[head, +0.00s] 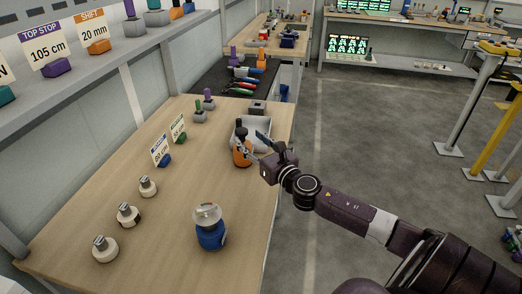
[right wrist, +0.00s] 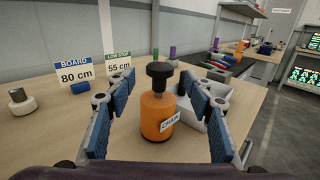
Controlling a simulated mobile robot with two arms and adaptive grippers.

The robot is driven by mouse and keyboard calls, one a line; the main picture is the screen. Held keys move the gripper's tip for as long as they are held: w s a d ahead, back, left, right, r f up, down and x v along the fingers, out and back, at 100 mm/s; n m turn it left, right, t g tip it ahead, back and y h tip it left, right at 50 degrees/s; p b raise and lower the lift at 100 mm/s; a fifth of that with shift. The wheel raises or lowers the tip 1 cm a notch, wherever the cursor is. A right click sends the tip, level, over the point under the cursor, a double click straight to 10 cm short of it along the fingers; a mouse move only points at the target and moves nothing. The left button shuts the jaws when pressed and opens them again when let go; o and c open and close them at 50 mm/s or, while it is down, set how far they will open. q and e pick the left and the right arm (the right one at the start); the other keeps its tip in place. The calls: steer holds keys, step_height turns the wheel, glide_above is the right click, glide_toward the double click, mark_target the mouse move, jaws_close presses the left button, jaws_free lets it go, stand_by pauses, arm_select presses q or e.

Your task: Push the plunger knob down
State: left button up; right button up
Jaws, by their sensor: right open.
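The black plunger knob (right wrist: 159,70) tops a short dark stem on an orange bottle (right wrist: 159,118) with a tag reading CHAIN. The knob stands raised above the bottle's shoulder. In the head view the orange bottle (head: 241,156) stands upright on the wooden bench, left of my right gripper (head: 252,143). My right gripper is open and empty. In the right wrist view its blue-padded fingers (right wrist: 158,95) show on either side of the bottle, with the knob between and beyond the tips; I cannot tell any contact. My left gripper is not in view.
A grey-white bin (head: 258,124) stands just behind the bottle. Signs for 80 cm (head: 160,150) and 55 cm (head: 178,130) stand at left. A blue jar (head: 210,233) and several white knobbed pieces (head: 128,214) stand nearer. Bare bench lies between them.

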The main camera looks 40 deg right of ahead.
steer(key=s, duration=0.6)
steer(key=shift+a, duration=0.25)
steer(key=shift+s+f, duration=0.1)
stand_by(0.3)
